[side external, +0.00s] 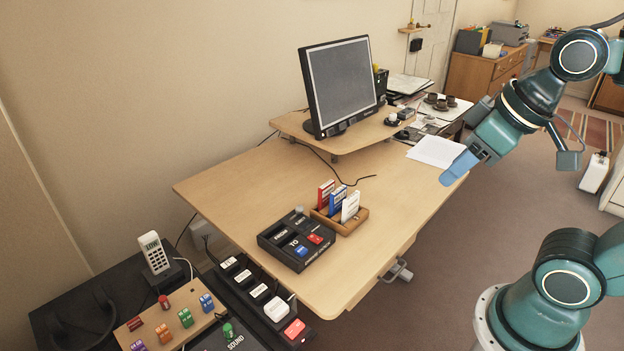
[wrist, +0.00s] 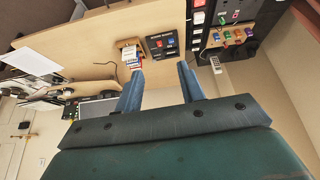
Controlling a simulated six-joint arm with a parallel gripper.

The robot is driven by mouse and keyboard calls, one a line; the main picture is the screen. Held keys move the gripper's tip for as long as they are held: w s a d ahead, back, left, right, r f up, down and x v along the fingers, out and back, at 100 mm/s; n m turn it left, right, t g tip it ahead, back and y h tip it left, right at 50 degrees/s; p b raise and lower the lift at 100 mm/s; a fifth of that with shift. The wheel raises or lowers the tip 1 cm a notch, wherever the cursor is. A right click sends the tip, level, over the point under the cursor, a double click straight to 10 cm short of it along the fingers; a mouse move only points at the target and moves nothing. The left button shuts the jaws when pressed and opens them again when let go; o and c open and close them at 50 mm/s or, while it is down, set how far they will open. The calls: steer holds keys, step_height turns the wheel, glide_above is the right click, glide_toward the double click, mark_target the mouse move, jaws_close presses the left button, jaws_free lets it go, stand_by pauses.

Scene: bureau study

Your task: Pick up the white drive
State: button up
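The white drive (side external: 350,207) stands upright in a small wooden holder (side external: 346,229) on the desk, at the right end of a row with a blue drive (side external: 338,200) and a red drive (side external: 326,194). My gripper (side external: 450,178) is above and to the right of the holder in the side view, well apart from it. In the wrist view my gripper (wrist: 161,68) has its two blue fingers spread with nothing between them.
A black button box (side external: 297,240) sits right beside the holder. A monitor (side external: 340,82) stands on a raised shelf behind. White papers (side external: 436,151) lie on the desk near my gripper. Black consoles (side external: 258,292) are at front left. The desk's right front area is clear.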

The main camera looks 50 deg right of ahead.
steer(key=w+d+n+g, duration=0.1)
steer(key=w+d+n, duration=0.3)
steer(key=w, duration=0.6)
steer(key=n+g, duration=0.4)
steer(key=n, duration=1)
glide_above(351, 206)
steer(key=d, duration=0.1)
step_height(351, 206, down, 22)
steer(key=r, duration=0.1)
steer(key=shift+w+d+f, duration=0.15)
steer(key=shift+w+f, duration=0.15)
steer(key=shift+f, duration=0.3)
steer(key=shift+f, duration=4.35)
steer(key=shift+f, duration=0.1)
steer(key=shift+w+f, duration=0.1)
steer(key=shift+f, duration=2.35)
